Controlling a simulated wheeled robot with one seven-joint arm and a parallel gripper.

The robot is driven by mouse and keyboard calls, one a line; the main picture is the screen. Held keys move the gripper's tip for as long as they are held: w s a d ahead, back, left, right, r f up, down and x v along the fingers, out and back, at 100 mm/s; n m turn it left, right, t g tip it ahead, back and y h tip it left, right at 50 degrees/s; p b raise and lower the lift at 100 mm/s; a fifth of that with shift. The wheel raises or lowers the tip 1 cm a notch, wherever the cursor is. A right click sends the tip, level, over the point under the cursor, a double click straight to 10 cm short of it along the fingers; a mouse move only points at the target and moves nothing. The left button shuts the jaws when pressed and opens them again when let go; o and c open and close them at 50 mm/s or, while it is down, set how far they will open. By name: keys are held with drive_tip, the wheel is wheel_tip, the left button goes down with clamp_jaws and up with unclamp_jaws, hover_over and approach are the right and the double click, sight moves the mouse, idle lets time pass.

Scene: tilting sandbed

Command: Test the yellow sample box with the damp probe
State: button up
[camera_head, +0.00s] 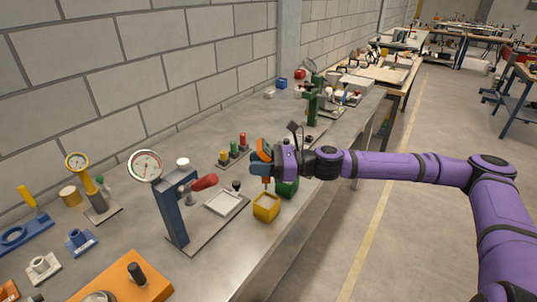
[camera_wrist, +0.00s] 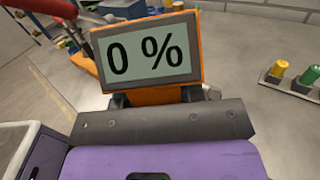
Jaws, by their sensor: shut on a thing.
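The damp probe (camera_head: 264,151) is an orange hand-held meter. In the wrist view its screen (camera_wrist: 147,52) reads "0 %". My gripper (camera_head: 261,167) is shut on the probe, above the bench. The yellow sample box (camera_head: 266,208) sits on the bench just below my gripper, with an open-looking top. The probe's lower end points down over this box. I cannot tell whether its tip touches what is inside. The wrist view does not show the yellow box. My jaws hide part of the probe.
A green box (camera_head: 287,188) stands right behind the yellow one, under my wrist. A blue press with a dial gauge (camera_head: 146,165) and a white tray (camera_head: 223,202) stand to the left. A rack of coloured pegs (camera_head: 234,151) is behind. The bench's front edge runs close on the right.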

drive_tip(key=shift+f, duration=1.7)
drive_tip(key=shift+f, duration=2.05)
idle(1.0)
wheel_tip(320, 180, up, 7)
idle(0.7)
drive_tip(key=shift+d, duration=0.15)
idle(0.7)
